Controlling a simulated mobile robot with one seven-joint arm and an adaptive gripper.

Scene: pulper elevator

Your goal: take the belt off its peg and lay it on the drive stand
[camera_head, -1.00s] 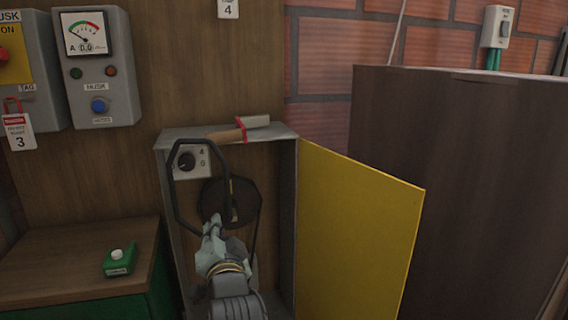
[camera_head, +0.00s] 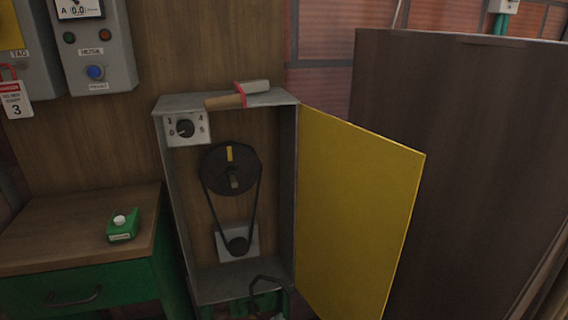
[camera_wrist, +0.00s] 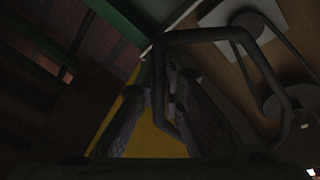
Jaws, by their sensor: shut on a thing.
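My gripper (camera_wrist: 158,92) is shut on a black belt (camera_wrist: 265,72), a stiff-looking angular loop. In the wrist view the loop reaches up and right from between the fingers. In the head view only part of the held belt (camera_head: 264,281) shows, at the bottom edge in front of the cabinet's lower end. The gripper itself is mostly below that frame. A second dark belt (camera_head: 208,205) runs around a large upper pulley (camera_head: 222,172) and a small lower pulley (camera_head: 238,245) inside the open cabinet. I cannot make out a peg or a drive stand for certain.
The grey cabinet (camera_head: 297,200) has its yellow door (camera_head: 355,210) swung open to the right. A wooden-handled tool (camera_head: 240,95) lies on its top. A large dark box (camera_head: 460,170) fills the right.

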